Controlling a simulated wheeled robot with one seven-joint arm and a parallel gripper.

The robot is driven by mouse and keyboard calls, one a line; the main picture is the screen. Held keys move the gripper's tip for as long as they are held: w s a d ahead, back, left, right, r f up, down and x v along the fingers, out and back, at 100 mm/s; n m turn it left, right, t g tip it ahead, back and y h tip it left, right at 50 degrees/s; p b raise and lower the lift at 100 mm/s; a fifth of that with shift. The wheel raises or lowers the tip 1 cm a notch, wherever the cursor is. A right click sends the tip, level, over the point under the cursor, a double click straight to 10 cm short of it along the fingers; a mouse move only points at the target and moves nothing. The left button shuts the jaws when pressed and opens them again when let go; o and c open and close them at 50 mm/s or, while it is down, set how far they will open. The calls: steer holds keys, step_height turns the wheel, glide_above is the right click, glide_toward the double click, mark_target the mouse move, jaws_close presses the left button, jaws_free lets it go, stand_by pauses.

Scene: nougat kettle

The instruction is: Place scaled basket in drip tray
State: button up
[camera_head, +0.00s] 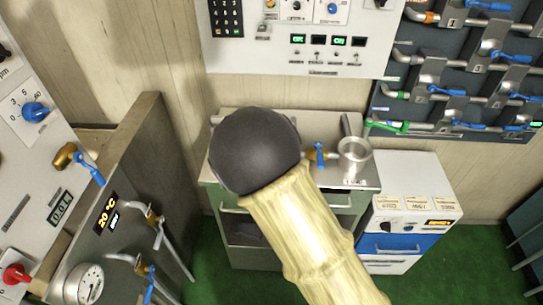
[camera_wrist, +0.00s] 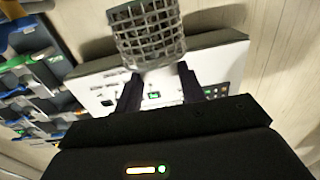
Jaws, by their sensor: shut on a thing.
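The basket (camera_wrist: 148,35) is a grey metal mesh cup, seen at the top of the wrist view. My gripper (camera_wrist: 159,72) is shut on it, with its two dark fingers at the basket's near end. The basket appears held clear of any surface. In the head view, my arm and its dark round end cover the middle, and neither the gripper nor the basket shows. I cannot tell for sure which thing is the drip tray. A metal cup-like vessel (camera_head: 355,158) stands on the right of the green cabinet's top (camera_head: 325,127).
A white and blue cabinet (camera_head: 400,245) stands to the right. A control panel (camera_head: 300,45) hangs above, and pipes with blue valves (camera_head: 455,92) are at upper right. A gauge panel (camera_head: 120,220) stands left.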

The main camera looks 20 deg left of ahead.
steer(key=shift+a+f, duration=0.1)
steer(key=shift+f, duration=2.05)
steer(key=shift+f, duration=2.05)
steer(key=shift+f, duration=0.25)
steer(key=o, duration=1)
steer(key=shift+r, duration=0.1)
